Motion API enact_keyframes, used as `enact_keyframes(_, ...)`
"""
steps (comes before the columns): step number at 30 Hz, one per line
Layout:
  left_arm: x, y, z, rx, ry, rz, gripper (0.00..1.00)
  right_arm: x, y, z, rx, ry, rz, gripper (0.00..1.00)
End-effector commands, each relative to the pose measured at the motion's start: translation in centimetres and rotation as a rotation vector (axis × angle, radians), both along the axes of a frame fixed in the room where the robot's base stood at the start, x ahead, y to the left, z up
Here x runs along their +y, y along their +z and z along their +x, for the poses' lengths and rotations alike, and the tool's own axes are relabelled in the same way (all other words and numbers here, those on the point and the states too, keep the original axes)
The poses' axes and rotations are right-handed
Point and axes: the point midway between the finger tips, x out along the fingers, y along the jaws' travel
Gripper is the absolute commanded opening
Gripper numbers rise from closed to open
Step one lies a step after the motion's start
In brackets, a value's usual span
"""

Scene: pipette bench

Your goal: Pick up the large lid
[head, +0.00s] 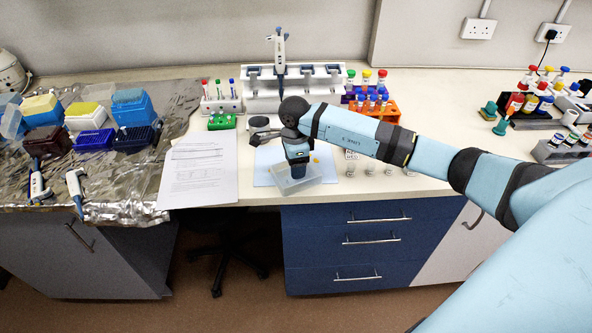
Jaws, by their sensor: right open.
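A large clear, box-shaped piece (313,182), which looks like the large lid, lies on a light blue sheet (264,172) near the bench's front edge. My right gripper (298,172) points down over it, with its fingertips at or just above the piece. The gripper is open. The gripper hides part of the clear piece, and I cannot tell whether they touch. My left gripper is not in view.
A pipette stand (262,92) and tube racks stand behind my right arm. Papers (199,168) lie to the left. Tip boxes (133,106) and pipettes are on foil at the far left. Small clear vials (372,172) stand right of the sheet.

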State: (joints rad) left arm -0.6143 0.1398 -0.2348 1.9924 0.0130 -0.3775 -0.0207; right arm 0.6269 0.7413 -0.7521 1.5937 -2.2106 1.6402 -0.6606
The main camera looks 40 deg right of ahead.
Motion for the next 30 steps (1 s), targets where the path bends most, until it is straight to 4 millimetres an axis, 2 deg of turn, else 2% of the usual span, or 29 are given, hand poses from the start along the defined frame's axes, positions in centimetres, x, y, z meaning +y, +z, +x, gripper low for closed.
enact_keyframes(7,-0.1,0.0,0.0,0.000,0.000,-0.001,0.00,0.0,-0.4,0.0,-0.001,0.001,0.001,0.64)
enact_keyframes(14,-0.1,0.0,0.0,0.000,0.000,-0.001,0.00,0.0,-0.4,0.0,-0.001,0.000,0.001,0.11)
enact_keyframes(24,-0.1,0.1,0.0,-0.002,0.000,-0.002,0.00,0.0,-0.1,0.0,-0.002,0.000,0.000,0.10)
enact_keyframes(30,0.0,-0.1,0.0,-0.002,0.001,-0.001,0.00,-0.1,1.6,0.1,-0.005,-0.001,-0.001,0.10)
